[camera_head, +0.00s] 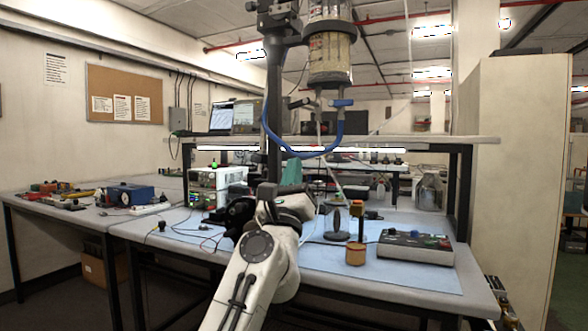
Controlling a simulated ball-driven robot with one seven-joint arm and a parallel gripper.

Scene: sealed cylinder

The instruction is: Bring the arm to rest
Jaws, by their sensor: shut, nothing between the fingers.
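My white arm rises from the bottom of the head view and folds over the front middle of the bench. My gripper (238,217) shows as a dark shape at the left of the folded arm, over the blue mat. It is shut and empty; its fingertips are hard to make out. A clear sealed cylinder (330,52) with dark end caps hangs upright on a black post at the top middle, well above my gripper and apart from it. A blue hose (300,152) loops below it.
A green-lit instrument (215,185) stands behind my arm. A blue device (130,194) sits on the left bench. The mat's front right is clear.

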